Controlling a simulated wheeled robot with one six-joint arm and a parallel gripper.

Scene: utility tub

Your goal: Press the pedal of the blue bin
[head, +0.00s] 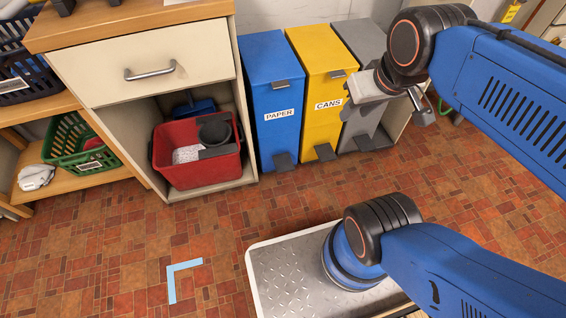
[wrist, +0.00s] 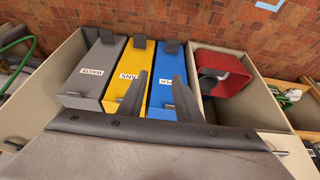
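The blue bin (head: 272,95) stands at the left end of a row of three, with a PAPER label and a dark handle. Its dark pedal (head: 284,161) sticks out at the floor. In the wrist view, which is upside down, the blue bin (wrist: 168,68) is right of the yellow one, with its pedal (wrist: 171,46) at the top. My gripper (wrist: 160,76) is open and empty, its two dark fingers apart over the view of the yellow and blue bins. In the head view my gripper (head: 400,100) is high up, right of the blue bin and apart from its pedal.
The yellow CANS bin (head: 322,100) and grey WASTE bin (head: 362,125) stand close beside the blue one, each with its own pedal. A cabinet (head: 155,75) with a red bucket (head: 197,165) is on the left. The tiled floor (head: 225,225) in front is clear.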

